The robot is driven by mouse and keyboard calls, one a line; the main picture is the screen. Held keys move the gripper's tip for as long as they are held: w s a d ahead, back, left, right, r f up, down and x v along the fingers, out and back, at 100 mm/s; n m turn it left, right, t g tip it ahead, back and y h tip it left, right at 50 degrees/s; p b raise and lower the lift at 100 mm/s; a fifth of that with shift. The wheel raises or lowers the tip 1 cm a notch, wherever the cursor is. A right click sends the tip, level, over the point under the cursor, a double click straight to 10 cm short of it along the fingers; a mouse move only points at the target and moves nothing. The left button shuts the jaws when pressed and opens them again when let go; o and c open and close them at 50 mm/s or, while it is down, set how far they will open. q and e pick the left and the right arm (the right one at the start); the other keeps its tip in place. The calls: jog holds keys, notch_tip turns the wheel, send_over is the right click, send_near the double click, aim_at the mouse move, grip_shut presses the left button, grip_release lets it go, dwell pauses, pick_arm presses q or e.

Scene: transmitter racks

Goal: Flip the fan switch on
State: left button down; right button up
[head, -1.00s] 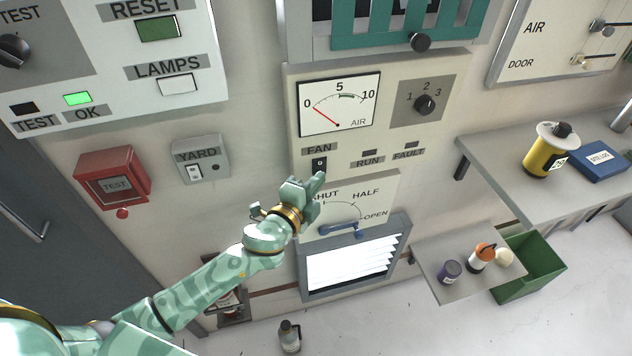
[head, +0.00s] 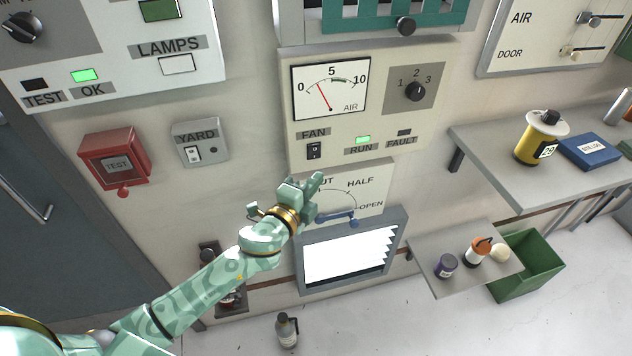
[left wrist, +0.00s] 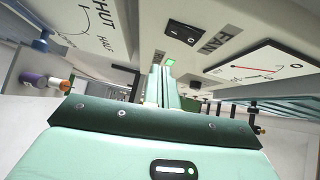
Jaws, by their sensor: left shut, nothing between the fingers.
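The fan switch (head: 314,151) is a small black rocker under the FAN label on the cream panel (head: 436,95). It also shows in the left wrist view (left wrist: 183,32). The RUN lamp (head: 363,140) is lit green and the FAULT lamp (head: 404,132) is dark. The air gauge (head: 330,88) needle stands left of the 5. My left gripper (head: 316,183) is shut and empty, just below the fan switch and apart from it, in front of the SHUT–HALF–OPEN plate. My right gripper is not in view.
Below is a blue lever (head: 336,217) over a bright louvre (head: 345,257). A yard switch box (head: 200,143) and a red test box (head: 114,158) are on the left wall. A shelf (head: 490,165) with a yellow canister (head: 539,138) juts out at right.

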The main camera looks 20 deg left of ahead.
pick_arm(q)
jog(key=f+b+v, duration=0.1)
jog(key=v, duration=0.8)
jog(key=shift+a+f, duration=0.25)
jog(key=s+a+f+n+g+y, duration=0.1)
jog(key=s+a+f+n+g, duration=0.2)
jog(key=f, duration=0.7)
jog(key=s+a+f+n+g+y, duration=0.1)
jog(key=s+a+f+n+g, duration=0.2)
jog(key=f, duration=0.7)
jog(key=s+a+f+n+g+y, duration=0.1)
jog(key=s+a+f+n+g, duration=0.2)
jog(key=f, duration=0.7)
jog(key=s+f+n+g, duration=0.2)
jog(key=s+f, duration=0.4)
jog(key=s, duration=0.4)
jog(key=s+f+n+g, duration=0.25)
jog(key=s+f, duration=0.35)
jog(key=s, duration=0.3)
jog(key=s+d+f+n+g, duration=0.1)
jog(key=s+f, duration=0.1)
jog(key=s, duration=0.4)
jog(key=s+d+f+n+g, duration=0.1)
jog(key=s+d, duration=0.1)
jog(key=s, duration=0.5)
jog(key=shift+s+f+g, duration=0.2)
jog(key=shift+f+g, duration=0.15)
jog(key=shift+f, duration=0.05)
